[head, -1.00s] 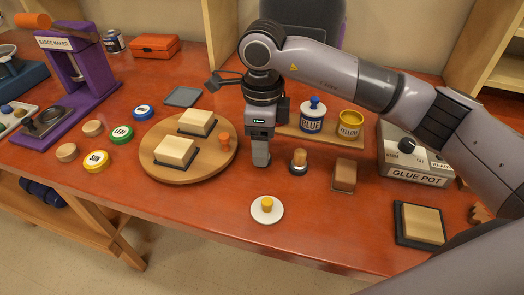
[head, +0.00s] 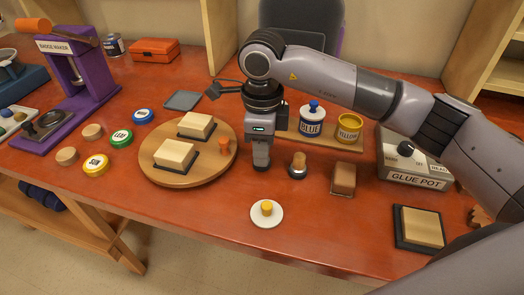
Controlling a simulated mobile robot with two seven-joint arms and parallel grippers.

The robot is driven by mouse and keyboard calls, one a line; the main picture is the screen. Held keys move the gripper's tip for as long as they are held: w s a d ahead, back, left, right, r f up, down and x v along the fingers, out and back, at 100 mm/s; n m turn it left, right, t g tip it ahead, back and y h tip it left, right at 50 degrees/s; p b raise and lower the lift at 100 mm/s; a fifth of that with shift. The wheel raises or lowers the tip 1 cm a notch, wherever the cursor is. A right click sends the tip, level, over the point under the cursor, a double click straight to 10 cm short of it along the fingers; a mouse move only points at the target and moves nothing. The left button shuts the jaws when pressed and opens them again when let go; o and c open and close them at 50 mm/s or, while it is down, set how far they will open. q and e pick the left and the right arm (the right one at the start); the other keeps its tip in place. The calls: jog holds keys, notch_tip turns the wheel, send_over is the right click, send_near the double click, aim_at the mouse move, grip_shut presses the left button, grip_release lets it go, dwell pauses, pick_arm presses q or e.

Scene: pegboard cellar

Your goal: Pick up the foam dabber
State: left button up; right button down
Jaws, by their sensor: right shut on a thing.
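My right gripper (head: 261,158) points straight down over the table, just right of the round wooden board. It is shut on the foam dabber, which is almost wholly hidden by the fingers. Only a dark bit shows at the fingertips, close to the table top; I cannot tell whether it touches. Just to the right stands a small wooden-handled piece with a dark, silver-rimmed base (head: 298,166), apart from the gripper. My left gripper is not in view.
The round board (head: 205,176) carries two pale blocks (head: 175,155) and an orange peg (head: 224,146). A white disc with a yellow knob (head: 266,216) lies in front. Blue (head: 311,122) and yellow (head: 349,128) pots, a brown block (head: 343,179) and a glue pot (head: 410,165) stand right.

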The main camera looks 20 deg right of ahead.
notch_tip(320, 180, up, 20)
dwell(0.4)
jog(key=shift+f, duration=0.1)
jog(key=c, duration=1.7)
grip_release()
grip_shut()
